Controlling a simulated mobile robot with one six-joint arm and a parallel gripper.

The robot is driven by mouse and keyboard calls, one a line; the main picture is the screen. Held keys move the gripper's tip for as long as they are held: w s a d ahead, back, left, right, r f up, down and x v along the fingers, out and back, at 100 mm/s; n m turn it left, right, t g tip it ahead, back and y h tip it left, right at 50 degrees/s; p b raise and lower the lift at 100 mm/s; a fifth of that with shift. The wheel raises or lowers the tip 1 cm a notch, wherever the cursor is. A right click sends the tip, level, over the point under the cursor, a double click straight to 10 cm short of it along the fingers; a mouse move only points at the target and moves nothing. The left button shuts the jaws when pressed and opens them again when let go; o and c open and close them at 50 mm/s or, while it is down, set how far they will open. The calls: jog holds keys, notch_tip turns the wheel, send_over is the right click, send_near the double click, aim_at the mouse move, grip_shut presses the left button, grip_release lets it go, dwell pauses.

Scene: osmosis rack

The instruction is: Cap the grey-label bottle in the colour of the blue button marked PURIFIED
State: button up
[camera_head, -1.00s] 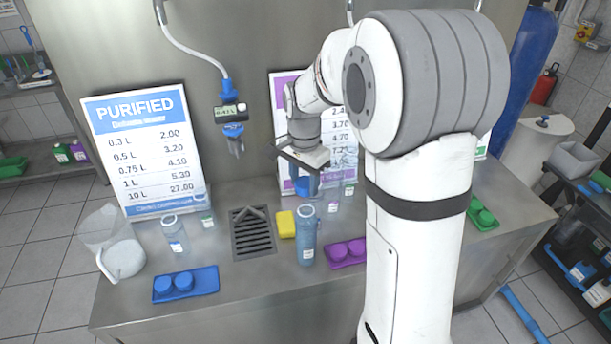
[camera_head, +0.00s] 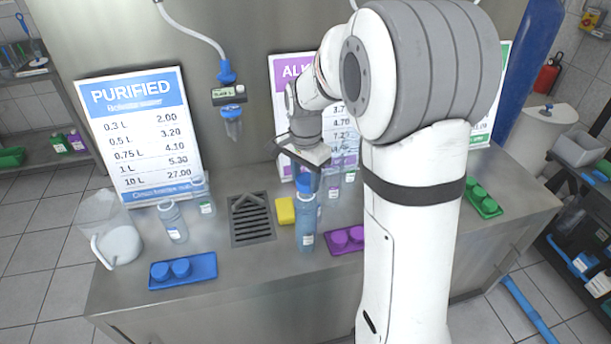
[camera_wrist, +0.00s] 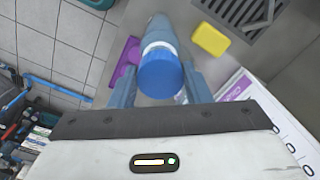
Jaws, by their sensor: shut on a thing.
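My gripper (camera_head: 308,188) is shut on a blue cap (camera_head: 304,182), which also shows between the fingers in the wrist view (camera_wrist: 160,72). The cap is at the top of a tall blue-tinted bottle (camera_head: 306,228) with a pale label, standing upright on the steel counter. In the wrist view the pale neck and body of this bottle (camera_wrist: 159,27) show just beyond the cap, roughly in line with it. I cannot tell whether the cap is seated on the neck. The label's exact shade is unclear. The blue PURIFIED sign (camera_head: 137,130) stands at the left.
A blue tray (camera_head: 203,279) with two blue caps is at front left, a purple tray (camera_head: 333,250) right of the bottle. A yellow sponge (camera_head: 285,211) and drain grate (camera_head: 251,235) are left of it. Other bottles (camera_head: 173,222) and a jug (camera_head: 118,240) stand on the counter.

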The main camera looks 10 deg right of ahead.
jog(key=shift+f+b, duration=0.35)
dwell(0.8)
jog(key=shift+f, duration=0.35)
jog(key=o, duration=0.4)
jog(key=c, duration=0.4)
jog(key=shift+s+f+b, duration=0.15)
jog(key=shift+f+b, duration=0.3)
jog(key=shift+b, duration=0.1)
dwell(0.5)
dwell(0.5)
